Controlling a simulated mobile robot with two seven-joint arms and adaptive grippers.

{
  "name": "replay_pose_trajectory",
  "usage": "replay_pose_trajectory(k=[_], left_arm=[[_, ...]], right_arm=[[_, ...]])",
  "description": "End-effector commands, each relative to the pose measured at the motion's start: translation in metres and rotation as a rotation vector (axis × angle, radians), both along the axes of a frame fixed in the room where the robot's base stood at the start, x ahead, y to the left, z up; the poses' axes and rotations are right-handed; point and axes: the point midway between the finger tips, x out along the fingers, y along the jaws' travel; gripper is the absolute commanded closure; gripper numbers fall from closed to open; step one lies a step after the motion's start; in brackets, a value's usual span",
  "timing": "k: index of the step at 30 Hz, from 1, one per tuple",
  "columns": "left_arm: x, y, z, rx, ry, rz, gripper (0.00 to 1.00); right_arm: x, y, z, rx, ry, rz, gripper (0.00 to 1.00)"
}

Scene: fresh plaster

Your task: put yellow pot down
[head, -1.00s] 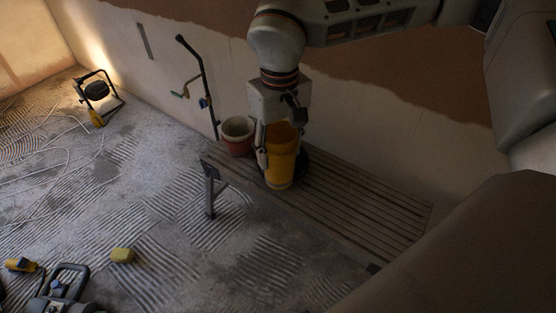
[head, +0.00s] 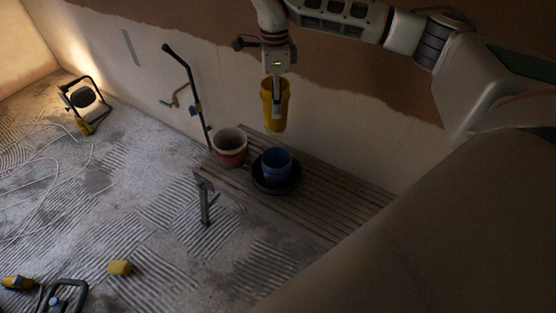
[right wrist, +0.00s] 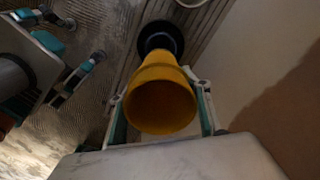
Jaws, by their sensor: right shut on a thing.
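The yellow pot (head: 275,108) is held upright in my right gripper (head: 277,82), above the wooden bench (head: 325,205) and apart from it. In the right wrist view the yellow pot (right wrist: 160,97) sits between the two fingers, with its open mouth toward the camera. Below it on the bench a blue pot (head: 277,162) stands in a dark round dish (head: 290,186). The blue pot and dish (right wrist: 143,40) show partly behind the yellow pot in the wrist view.
A red pot with a pale rim (head: 230,150) stands on the bench left of the dish. The bench's right part is bare. A wall stands behind. On the floor are a work lamp (head: 82,97), a yellow sponge (head: 120,268) and cables.

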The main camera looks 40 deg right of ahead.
Motion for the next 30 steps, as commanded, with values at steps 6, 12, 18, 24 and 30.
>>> replay_pose_trajectory(k=[6,12,18,24,30], left_arm=[[-0.003,0.001,-0.009,0.003,0.011,-0.001,0.60],[0.002,0.005,-0.014,0.016,0.005,0.001,0.60],[0.007,0.009,-0.015,0.028,-0.005,0.001,0.60],[0.004,0.009,-0.021,0.034,0.003,-0.003,0.60],[0.004,0.009,-0.020,0.034,-0.001,-0.003,0.60]], right_arm=[[-0.001,-0.005,-0.029,0.000,0.007,-0.058,0.75],[-0.002,-0.004,-0.080,0.000,0.009,-0.054,0.75],[-0.002,-0.004,-0.127,0.002,0.009,-0.053,0.75],[-0.001,-0.004,-0.156,0.001,0.003,-0.052,0.75],[0.000,-0.004,-0.165,0.001,0.002,-0.052,0.75]])
